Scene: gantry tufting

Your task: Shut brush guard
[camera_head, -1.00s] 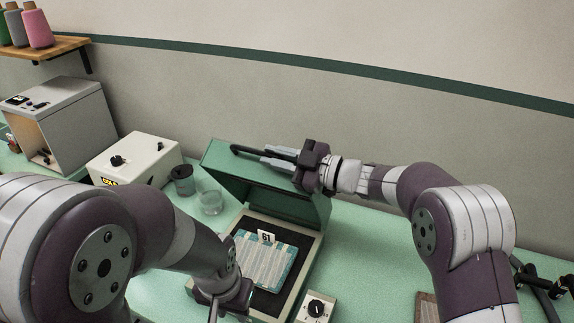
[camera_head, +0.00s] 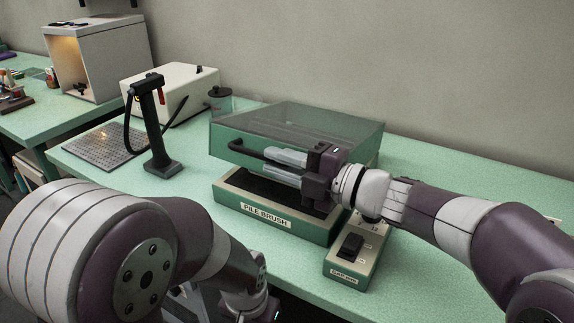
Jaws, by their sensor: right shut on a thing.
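The brush guard (camera_head: 335,121) is a green-framed lid with a see-through top, in the middle of the head view. It hangs low over the pile brush base (camera_head: 281,223), with a dark gap between them at the front. My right gripper (camera_head: 273,160) is shut on the guard's black bar handle (camera_head: 240,149) at the front face. The fingers and wrist hide part of the guard's front and the gap. My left gripper (camera_head: 262,314) is at the bottom edge, in front of the bench and mostly cut off; its jaws cannot be made out.
A switch box (camera_head: 350,253) stands close to the base's right front corner, under my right wrist. A black stand (camera_head: 158,125) with a cable, a perforated plate (camera_head: 108,144), a white box (camera_head: 184,88) and a dark-lidded jar (camera_head: 220,100) are at left.

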